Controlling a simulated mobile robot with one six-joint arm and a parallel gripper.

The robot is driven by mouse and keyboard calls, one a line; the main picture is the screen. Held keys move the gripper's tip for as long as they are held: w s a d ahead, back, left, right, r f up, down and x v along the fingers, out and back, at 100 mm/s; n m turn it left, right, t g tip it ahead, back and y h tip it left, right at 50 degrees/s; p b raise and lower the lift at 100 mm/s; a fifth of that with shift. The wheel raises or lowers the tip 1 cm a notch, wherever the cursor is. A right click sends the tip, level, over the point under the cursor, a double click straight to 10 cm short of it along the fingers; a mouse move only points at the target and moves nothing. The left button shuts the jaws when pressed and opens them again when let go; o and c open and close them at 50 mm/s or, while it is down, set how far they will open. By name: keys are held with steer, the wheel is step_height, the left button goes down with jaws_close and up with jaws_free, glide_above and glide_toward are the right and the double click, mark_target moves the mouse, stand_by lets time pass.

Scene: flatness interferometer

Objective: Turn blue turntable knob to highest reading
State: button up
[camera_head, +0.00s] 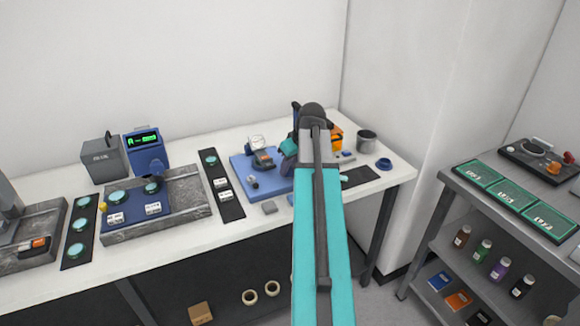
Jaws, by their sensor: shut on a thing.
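My arm reaches over the bench, and my gripper (288,150) is at the right part of the blue platform (240,164), partly behind my own arm. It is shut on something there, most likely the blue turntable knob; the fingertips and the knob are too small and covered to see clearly. A round white-faced gauge (257,143) and a dark grey and orange part (264,158) sit on the platform left of my gripper. A blue display unit (147,150) with lit green characters stands further left; its reading is too small to make out.
A grey box (102,158) stands beside the display. Grey stone slabs (170,216) with blue fixtures and dark strips with teal discs fill the bench's left. A grey cup (367,141) and blue ring (383,164) are right of my arm. A shelf cart (455,182) stands at right.

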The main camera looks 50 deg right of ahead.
steer(key=m+h, duration=0.1)
steer(key=m, duration=0.1)
steer(key=m+p, duration=0.1)
steer(key=m, duration=0.1)
steer(key=shift+a+m+g+h, duration=0.2)
steer(key=shift+m+g+h, duration=0.2)
stand_by(0.4)
steer(key=o, duration=1)
steer(key=shift+r, duration=0.15)
steer(key=shift+b+v, duration=1.05)
steer(key=shift+v, duration=5.65)
steer(key=shift+a, duration=0.1)
